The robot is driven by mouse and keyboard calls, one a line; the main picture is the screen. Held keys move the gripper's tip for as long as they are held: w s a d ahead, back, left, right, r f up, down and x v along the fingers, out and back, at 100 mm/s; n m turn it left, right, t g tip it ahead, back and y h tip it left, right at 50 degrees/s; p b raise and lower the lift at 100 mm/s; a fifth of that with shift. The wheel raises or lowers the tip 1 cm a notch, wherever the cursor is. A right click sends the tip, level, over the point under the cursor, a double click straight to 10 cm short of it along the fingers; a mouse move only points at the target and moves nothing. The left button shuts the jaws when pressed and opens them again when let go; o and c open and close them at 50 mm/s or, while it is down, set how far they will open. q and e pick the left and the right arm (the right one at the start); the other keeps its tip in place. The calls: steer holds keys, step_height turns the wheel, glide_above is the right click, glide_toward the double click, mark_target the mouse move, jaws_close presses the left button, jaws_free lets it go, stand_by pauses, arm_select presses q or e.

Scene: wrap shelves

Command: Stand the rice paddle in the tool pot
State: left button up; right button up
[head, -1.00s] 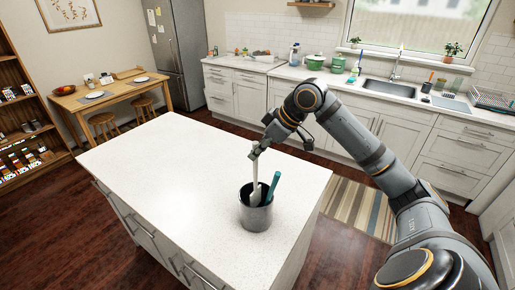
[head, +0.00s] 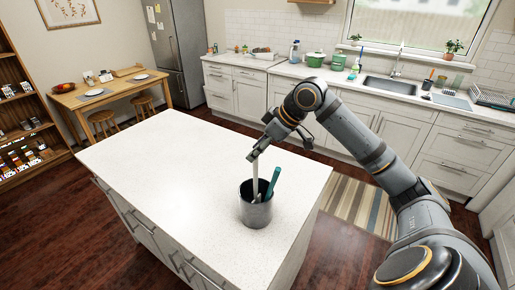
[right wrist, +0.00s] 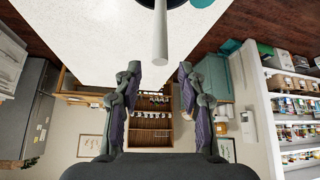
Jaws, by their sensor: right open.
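The metal tool pot (head: 256,211) stands upright on the white island counter. The pale rice paddle (head: 255,176) stands in it, close to upright, with its handle sticking up out of the rim; its lower part is hidden inside the pot. A teal-handled tool (head: 273,182) leans to the right in the same pot. My right gripper (head: 254,154) is at the top of the paddle's handle. In the right wrist view the gripper (right wrist: 159,74) has its fingers spread, with the handle end (right wrist: 160,55) between and just beyond the fingertips, clear of both. My left gripper is not in view.
The island counter (head: 170,165) is bare around the pot, with its right edge not far from it. A wooden table (head: 110,92) with stools stands at the left back. A sink counter (head: 340,78) with green pots runs along the back wall.

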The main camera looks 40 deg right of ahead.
step_height(320, 180, up, 10)
stand_by(0.4)
stand_by(1.1)
